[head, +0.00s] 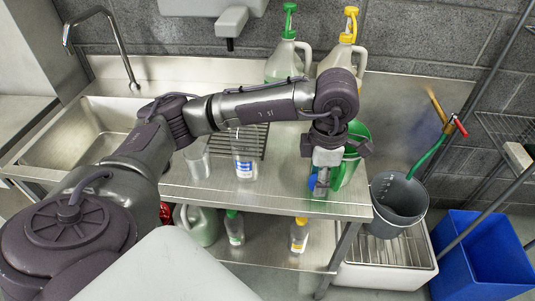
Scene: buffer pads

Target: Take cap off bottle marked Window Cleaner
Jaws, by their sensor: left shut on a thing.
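A clear bottle with a white and blue label (244,170) stands upright on the steel counter (275,200). My arm hides its top, and the label is too small to read. My left gripper (320,186) points down over the right part of the counter, well to the right of this bottle. It is shut on a small blue thing (312,185), mostly hidden by the fingers; it may be a cap, but I cannot tell. My right gripper is out of view.
A green container (358,138) stands right behind my left gripper. A clear vessel (197,160) is left of the labelled bottle. The sink (75,155) is left, a grey bucket (398,205) right.

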